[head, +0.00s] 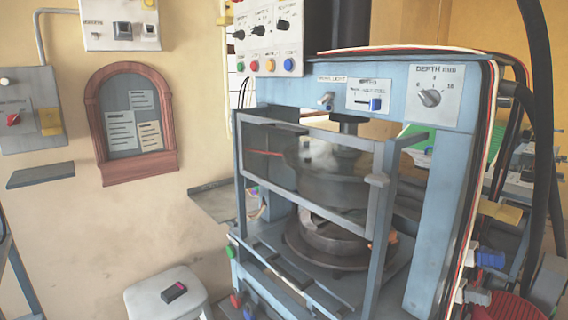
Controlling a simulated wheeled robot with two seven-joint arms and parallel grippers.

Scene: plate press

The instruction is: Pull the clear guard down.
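The clear guard (272,152) is a see-through panel in a grey metal frame on the front of the blue press (433,190). It covers the upper part of the press opening. Below its bottom bar, the opening over the round lower die (330,244) is uncovered. A large round upper die (330,185) shows through and beside the panel. Grey upright posts (376,255) stand at the front of the opening. Neither of my grippers is in view.
A control box with coloured buttons (268,38) hangs at the top. A red basket (508,306) and hoses crowd the right side. The floor left of the stool looks clear.

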